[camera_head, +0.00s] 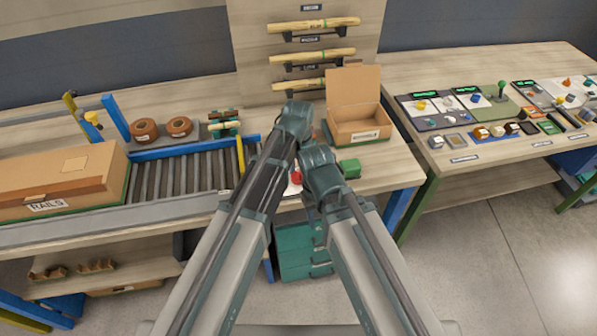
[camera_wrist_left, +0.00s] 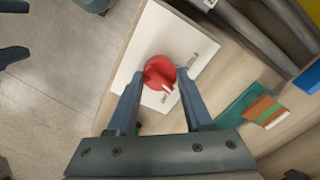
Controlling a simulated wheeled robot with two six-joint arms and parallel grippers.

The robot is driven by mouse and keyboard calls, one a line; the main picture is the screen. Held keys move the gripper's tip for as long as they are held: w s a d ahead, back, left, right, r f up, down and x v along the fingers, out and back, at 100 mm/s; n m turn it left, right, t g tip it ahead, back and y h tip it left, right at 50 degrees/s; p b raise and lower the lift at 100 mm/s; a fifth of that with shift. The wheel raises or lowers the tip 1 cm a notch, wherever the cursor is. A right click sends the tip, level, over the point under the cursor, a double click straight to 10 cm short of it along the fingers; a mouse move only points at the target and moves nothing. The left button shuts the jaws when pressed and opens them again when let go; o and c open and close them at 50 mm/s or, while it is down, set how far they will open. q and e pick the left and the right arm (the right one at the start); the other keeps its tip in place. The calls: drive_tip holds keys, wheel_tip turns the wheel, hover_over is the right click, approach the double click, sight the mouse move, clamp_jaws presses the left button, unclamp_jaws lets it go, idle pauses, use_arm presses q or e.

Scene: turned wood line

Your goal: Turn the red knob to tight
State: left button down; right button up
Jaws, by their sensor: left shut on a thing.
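The red knob (camera_wrist_left: 160,71) sits on a white plate (camera_wrist_left: 151,39) on the bench. My left gripper (camera_wrist_left: 163,79) has its two fingers on either side of the knob, shut on it. The knob's white pointer mark faces the plate's lower edge, near one small label; another label lies to the right. I cannot read either. In the head view a bit of the knob (camera_head: 296,177) shows between my arms, which hide most of the plate. Two dark fingers of my right gripper (camera_wrist_left: 14,29) show apart at the left edge of the wrist view, away from the knob.
A roller conveyor (camera_head: 180,177) with a rails carton (camera_head: 62,180) lies to the left. A green block (camera_head: 350,168) and an open cardboard box (camera_head: 357,127) stand to the right of the knob. A teal drawer unit (camera_head: 297,250) stands below the bench edge.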

sight(299, 173)
use_arm(q)
drive_tip(key=m, duration=0.5)
drive_tip(key=shift+s, duration=0.1)
drive_tip(key=shift+m, duration=0.4)
idle(0.3)
drive_tip(key=shift+c, duration=1.5)
unclamp_jaws()
drive_tip(key=shift+r, duration=0.1)
wheel_tip(299, 173, up, 14)
drive_tip(key=p, duration=1.3)
drive_tip(key=shift+f+p, duration=0.2)
drive_tip(key=shift+p, duration=0.2)
